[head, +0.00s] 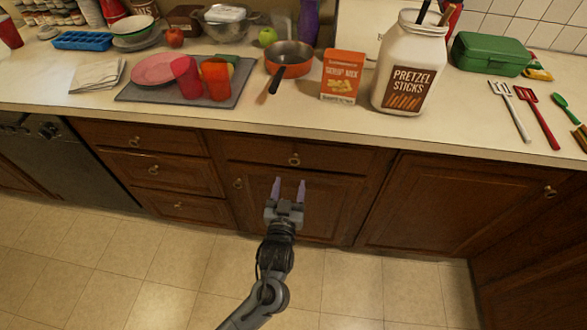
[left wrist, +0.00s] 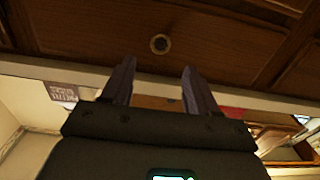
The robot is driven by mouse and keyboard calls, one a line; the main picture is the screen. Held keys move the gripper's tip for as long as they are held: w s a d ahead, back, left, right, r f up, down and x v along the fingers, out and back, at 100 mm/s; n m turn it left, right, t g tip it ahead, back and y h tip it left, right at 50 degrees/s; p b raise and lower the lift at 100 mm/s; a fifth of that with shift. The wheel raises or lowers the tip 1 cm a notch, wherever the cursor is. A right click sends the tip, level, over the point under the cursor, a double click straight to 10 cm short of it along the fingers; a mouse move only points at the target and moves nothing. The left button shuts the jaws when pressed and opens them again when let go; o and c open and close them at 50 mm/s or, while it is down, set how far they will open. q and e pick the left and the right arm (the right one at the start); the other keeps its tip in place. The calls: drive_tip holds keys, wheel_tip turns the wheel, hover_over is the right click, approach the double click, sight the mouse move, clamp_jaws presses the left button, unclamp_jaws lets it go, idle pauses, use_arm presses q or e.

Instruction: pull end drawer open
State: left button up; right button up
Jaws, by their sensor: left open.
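A closed wooden drawer (head: 335,157) with a round knob (head: 293,160) sits under the counter's front edge, above a cabinet door. A stack of three closed drawers (head: 150,168), each with a knob, stands to its left. I cannot tell from the pictures which one is the end drawer. My left gripper (head: 288,184) is open and empty, fingers pointing toward the cabinet front, just below the knob in the head view. The left wrist view shows a knob (left wrist: 159,44) on dark wood beyond the two spread fingers (left wrist: 155,85), apart from them. My right gripper is out of view.
The counter (head: 300,120) above holds a soup mix box (head: 343,77), a pretzel sticks jar (head: 408,75), an orange pan (head: 289,60) with its handle toward the front edge, cups and utensils. A dishwasher (head: 50,150) is at left. The tiled floor is clear.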

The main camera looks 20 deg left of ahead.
sight(294, 162)
use_arm(q)
drive_tip(key=b+x, duration=0.1)
drive_tip(key=x, duration=0.6)
drive_tip(key=shift+w, duration=0.3)
clamp_jaws()
